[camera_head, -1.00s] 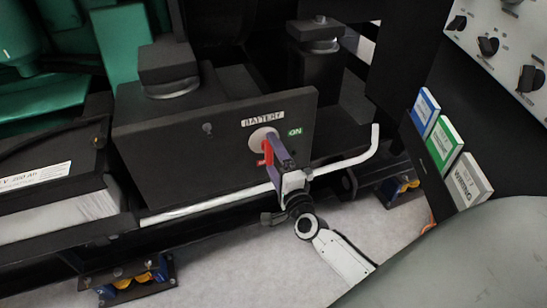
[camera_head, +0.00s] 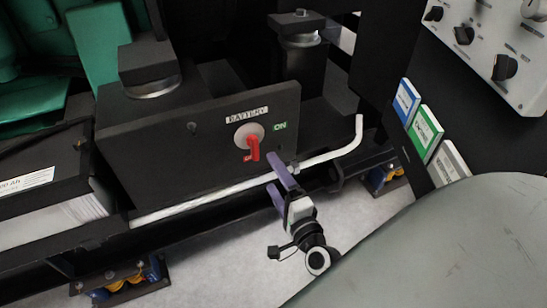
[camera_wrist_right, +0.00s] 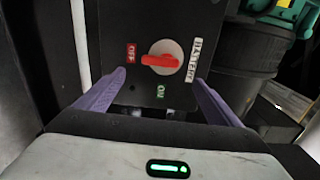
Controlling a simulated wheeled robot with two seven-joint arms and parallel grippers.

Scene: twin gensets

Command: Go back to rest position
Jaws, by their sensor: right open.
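My right gripper (camera_head: 277,178) is open and empty, with purple fingers. In the head view it is below and to the right of the battery switch, apart from it. The red switch handle (camera_head: 254,147) sits on a round pale base on a dark panel marked BATTERY. It points down, toward the red label. In the right wrist view the handle (camera_wrist_right: 160,61) lies beyond the gap between the open fingers (camera_wrist_right: 160,80) and points toward the OFF label (camera_wrist_right: 131,53). The green ON label (camera_head: 280,126) is to its right in the head view. My left gripper is not in view.
A white bent rod (camera_head: 315,158) runs below the panel, close to my right fingers. A battery (camera_head: 45,190) stands at left. Coloured binders (camera_head: 425,125) and a control panel with knobs (camera_head: 490,50) are at right. Pale floor shows below.

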